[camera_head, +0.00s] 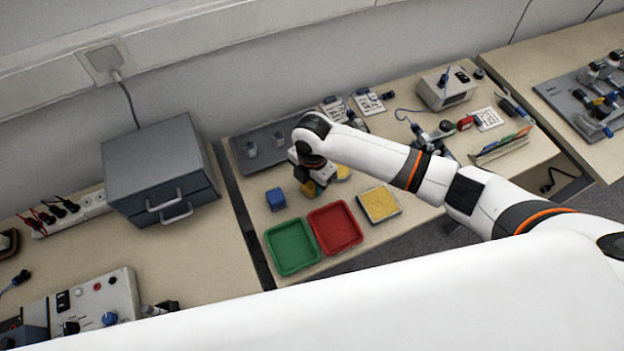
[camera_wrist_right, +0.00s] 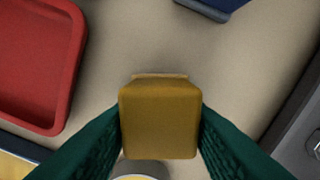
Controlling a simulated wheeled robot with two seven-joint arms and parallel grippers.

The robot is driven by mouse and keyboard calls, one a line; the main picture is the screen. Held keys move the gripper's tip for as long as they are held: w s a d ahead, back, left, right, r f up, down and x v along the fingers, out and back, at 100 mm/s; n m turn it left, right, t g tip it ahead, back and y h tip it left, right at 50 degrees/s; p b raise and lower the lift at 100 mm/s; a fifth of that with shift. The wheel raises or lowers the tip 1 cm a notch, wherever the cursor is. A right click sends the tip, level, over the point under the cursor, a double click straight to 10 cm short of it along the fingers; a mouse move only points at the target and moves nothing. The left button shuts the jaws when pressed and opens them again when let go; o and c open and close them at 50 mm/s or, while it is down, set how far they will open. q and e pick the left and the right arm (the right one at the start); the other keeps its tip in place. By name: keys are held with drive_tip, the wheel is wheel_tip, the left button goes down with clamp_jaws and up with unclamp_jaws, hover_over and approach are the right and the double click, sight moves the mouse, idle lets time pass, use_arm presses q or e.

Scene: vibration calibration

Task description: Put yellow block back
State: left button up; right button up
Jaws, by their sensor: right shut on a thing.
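My right gripper (camera_head: 314,186) is over the middle table, pointing down. In the right wrist view its dark green fingers (camera_wrist_right: 160,125) are shut on the two sides of the yellow block (camera_wrist_right: 160,118). Part of the yellow block (camera_head: 308,188) also shows under the gripper in the head view. I cannot tell whether the block touches the table. A blue block (camera_head: 276,199) stands on the table to the left of the gripper; its edge shows at the top of the wrist view (camera_wrist_right: 212,8). My left gripper is not in view.
A green tray (camera_head: 291,247) and a red tray (camera_head: 335,228) lie in front of the gripper. A yellow-filled tray (camera_head: 379,204) is to their right. A grey plate with metal parts (camera_head: 264,146) lies behind. A grey drawer box (camera_head: 160,172) stands at left.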

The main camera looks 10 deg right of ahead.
drive_tip(key=shift+f, duration=0.2)
drive_tip(key=o, duration=0.9)
drive_tip(key=shift+r, duration=0.1)
wheel_tip(320, 180, up, 12)
drive_tip(key=shift+r, duration=0.15)
idle(0.4)
